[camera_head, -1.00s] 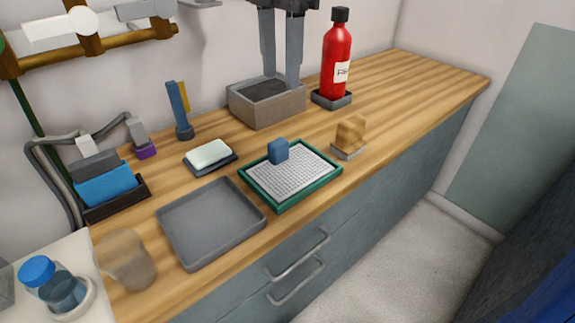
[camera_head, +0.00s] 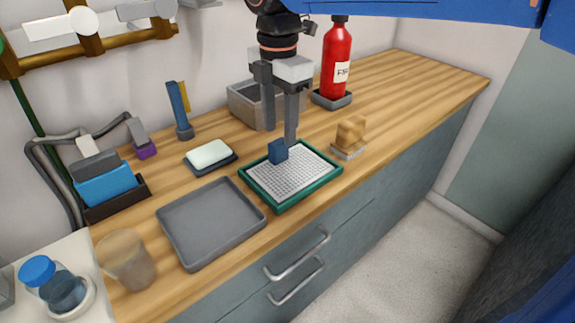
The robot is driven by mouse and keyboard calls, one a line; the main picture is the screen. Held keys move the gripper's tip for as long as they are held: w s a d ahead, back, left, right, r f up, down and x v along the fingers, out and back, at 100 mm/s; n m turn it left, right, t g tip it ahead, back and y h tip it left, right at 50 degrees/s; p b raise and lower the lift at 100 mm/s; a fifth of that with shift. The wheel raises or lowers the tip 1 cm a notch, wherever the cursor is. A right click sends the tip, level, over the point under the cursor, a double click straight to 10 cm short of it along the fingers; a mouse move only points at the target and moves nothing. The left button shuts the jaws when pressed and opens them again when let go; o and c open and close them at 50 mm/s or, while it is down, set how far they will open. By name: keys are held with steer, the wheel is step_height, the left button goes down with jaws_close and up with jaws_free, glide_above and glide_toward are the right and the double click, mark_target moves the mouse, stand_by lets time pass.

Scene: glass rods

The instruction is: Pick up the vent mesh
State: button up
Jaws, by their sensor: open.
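The vent mesh (camera_head: 298,175) appears to be the white gridded panel lying flat inside a green rectangular frame (camera_head: 306,197) on the wooden counter. A small blue block (camera_head: 278,152) stands up at its far-left edge, apparently a grip on the mesh. My gripper (camera_head: 280,137) points down with its two grey fingers apart and nothing between them. Its fingertips are at or just above the blue block in the picture. The right fingertip overlaps the view just beside the block's top. I cannot tell whether it touches.
An empty grey tray (camera_head: 210,225) lies left of the frame. A soap dish (camera_head: 210,158), a grey open box (camera_head: 240,103), a red bottle (camera_head: 336,65) and a tan block on a small base (camera_head: 348,137) stand around it. The counter's right end is clear.

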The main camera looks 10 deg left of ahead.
mark_target(278, 142)
steer(key=f, duration=0.5)
steer(key=shift+w+a, duration=0.15)
steer(key=shift+a, duration=0.05)
jaws_close()
